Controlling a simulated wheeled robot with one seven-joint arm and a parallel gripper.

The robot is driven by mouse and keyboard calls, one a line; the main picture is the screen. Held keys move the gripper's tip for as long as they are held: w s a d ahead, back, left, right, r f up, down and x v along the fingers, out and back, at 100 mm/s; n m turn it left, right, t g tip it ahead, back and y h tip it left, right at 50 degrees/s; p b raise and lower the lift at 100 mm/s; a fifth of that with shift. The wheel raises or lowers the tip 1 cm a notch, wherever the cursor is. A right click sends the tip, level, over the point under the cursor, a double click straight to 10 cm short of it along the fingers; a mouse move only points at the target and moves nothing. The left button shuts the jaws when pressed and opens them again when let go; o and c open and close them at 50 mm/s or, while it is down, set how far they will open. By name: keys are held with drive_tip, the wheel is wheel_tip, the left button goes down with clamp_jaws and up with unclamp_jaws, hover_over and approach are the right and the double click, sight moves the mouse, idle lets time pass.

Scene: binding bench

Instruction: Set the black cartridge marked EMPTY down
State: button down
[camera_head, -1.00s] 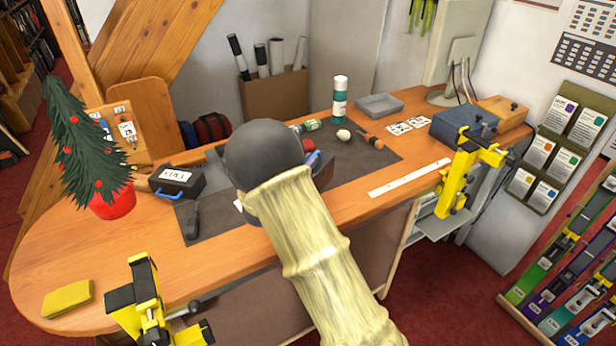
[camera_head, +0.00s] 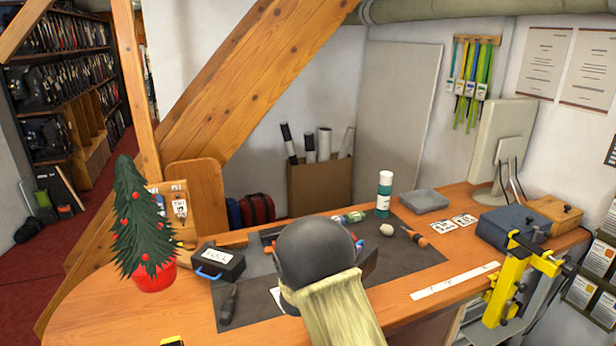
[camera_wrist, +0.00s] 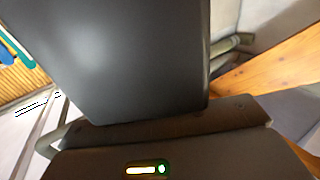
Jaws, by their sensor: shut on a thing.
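My gripper (camera_wrist: 165,145) shows in the wrist view as a dark body with a small green light. It is shut on a large dark grey, flat-faced block (camera_wrist: 135,60), which fills the upper middle of that view. This looks like the black cartridge, but no EMPTY marking is visible on the side shown.
A dark mat (camera_head: 425,253) covers the middle of the wooden bench (camera_head: 110,322). A small potted tree (camera_head: 140,225) stands left. Part of the mat is hidden by my arm.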

wheel_tip(320, 180, up, 9)
drive_tip(key=p, duration=0.7)
drive_tip(key=shift+f, duration=0.2)
drive_tip(key=shift+d+f, duration=0.1)
drive_tip(key=shift+f, duration=0.05)
